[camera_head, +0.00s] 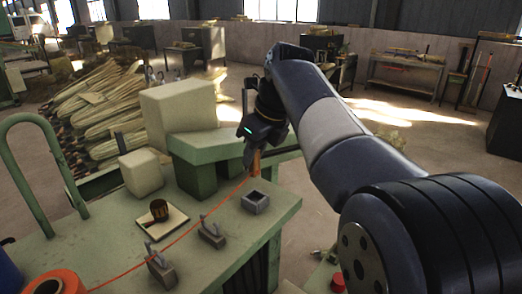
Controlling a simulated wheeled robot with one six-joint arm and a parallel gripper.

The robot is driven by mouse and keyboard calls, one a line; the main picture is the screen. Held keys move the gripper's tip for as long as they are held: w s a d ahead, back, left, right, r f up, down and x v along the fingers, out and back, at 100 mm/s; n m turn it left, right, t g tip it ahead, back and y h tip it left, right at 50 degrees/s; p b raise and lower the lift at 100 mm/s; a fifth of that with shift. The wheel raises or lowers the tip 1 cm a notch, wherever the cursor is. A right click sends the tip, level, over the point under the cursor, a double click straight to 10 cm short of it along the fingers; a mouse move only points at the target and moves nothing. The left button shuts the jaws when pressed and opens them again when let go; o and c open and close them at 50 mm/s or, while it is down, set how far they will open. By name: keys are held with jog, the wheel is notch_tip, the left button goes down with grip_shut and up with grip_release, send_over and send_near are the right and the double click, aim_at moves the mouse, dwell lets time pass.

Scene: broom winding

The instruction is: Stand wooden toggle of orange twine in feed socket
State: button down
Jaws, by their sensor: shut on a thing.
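My gripper (258,148) is above the back right part of the green bench, pointing down. It is shut on the wooden toggle (257,162), a small orange-brown upright piece partly hidden by the fingers. Orange twine (190,232) runs from the orange spool (58,283) at the lower left, past two grey guides, up to the toggle. The feed socket (256,202), a grey square block with a dark opening on top, stands on the bench. It is below the gripper in the picture, and the toggle is apart from it.
Grey guides (161,271) (212,235) stand along the twine. A dark brown wooden piece (158,211) sits on a pale plate. Pale blocks (178,112) and a green stand (205,150) rise behind. A green hoop (42,120) is at left. Bench room right of the socket is clear.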

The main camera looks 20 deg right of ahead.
aim_at(257, 166)
notch_tip(257, 166, down, 2)
jog(key=shift+f, duration=0.1)
notch_tip(257, 166, down, 3)
jog(key=b, duration=0.3)
jog(key=shift+f+b, duration=0.35)
jog(key=shift+f, duration=1)
jog(key=c, duration=1.2)
grip_release()
jog(key=v, duration=1)
jog(key=shift+s+r, duration=0.15)
jog(key=shift+r, duration=0.25)
